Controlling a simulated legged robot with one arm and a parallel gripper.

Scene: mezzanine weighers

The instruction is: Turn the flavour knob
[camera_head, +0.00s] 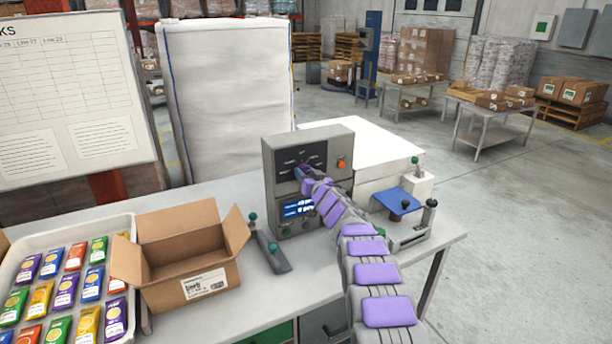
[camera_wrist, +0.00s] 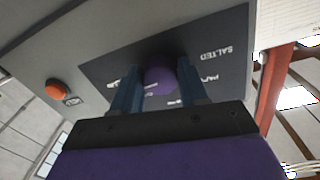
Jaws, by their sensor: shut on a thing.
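The flavour knob, a round purple knob (camera_wrist: 160,79), sits on the dark dial plate of a grey control box (camera_head: 337,150). In the wrist view, my gripper (camera_wrist: 158,74) has its two blue-grey fingers on either side of the knob, shut on it. The word SALTED shows on the plate at the upper right; other labels are partly covered by the fingers. In the head view my arm reaches up to the box and my gripper (camera_head: 305,174) is at the dial, where the knob is largely hidden. I cannot tell which label the knob points to.
An orange button (camera_head: 341,164) is beside the dial. A lit blue display (camera_head: 297,209) sits below. An open cardboard box (camera_head: 190,262) and a tray of colourful packets (camera_head: 128,222) stand to the left on the bench. A lever device (camera_head: 411,236) stands to the right.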

